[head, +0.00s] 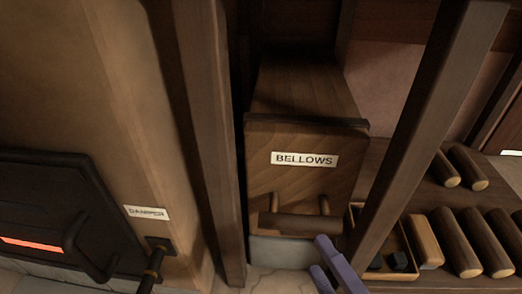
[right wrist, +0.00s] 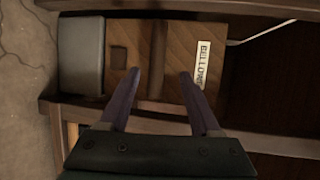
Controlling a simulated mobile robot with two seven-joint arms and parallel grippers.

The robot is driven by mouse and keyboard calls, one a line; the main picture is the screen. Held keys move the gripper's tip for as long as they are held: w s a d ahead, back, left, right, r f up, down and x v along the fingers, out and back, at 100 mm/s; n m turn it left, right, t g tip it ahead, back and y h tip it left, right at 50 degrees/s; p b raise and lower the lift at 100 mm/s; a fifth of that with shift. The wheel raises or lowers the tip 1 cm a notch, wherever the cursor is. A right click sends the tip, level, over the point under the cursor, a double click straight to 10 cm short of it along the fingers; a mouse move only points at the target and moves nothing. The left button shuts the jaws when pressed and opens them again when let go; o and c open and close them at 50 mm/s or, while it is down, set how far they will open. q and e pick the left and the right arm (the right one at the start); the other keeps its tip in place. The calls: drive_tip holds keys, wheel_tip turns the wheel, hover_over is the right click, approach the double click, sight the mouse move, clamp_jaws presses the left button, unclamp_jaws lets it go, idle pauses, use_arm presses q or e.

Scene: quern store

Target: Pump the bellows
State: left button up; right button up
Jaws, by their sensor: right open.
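The bellows (head: 276,187) is a wooden box with a white BELLOWS label, standing between two dark posts. A dark horizontal handle bar (head: 295,224) sits low on its front on two short pegs. My right gripper (head: 321,256) has purple fingers and is open, close to the right end of the bar. In the right wrist view my gripper (right wrist: 158,75) points at the bellows front (right wrist: 190,45), and the handle bar (right wrist: 156,50) runs between the open fingers, not clamped. How deep the bar lies between them I cannot tell. My left gripper is out of view.
A slanted post (head: 418,120) stands right of the bellows, close to my right gripper. A small tray (head: 408,250) with dark lumps and several wooden rollers (head: 462,245) lie right. A stove door (head: 50,215) with a glowing slot and a damper handle (head: 151,272) are left.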

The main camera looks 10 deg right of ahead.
sight(300, 229)
drive_tip(key=b+x, duration=0.1)
drive_tip(key=x, duration=0.2)
drive_tip(key=b+x, duration=0.2)
drive_tip(key=x, duration=0.1)
drive_tip(key=b+x, duration=0.2)
drive_tip(key=x, duration=0.1)
drive_tip(key=shift+f, duration=0.35)
drive_tip(key=shift+w, duration=0.2)
drive_tip(key=shift+s, duration=0.1)
clamp_jaws()
idle(0.7)
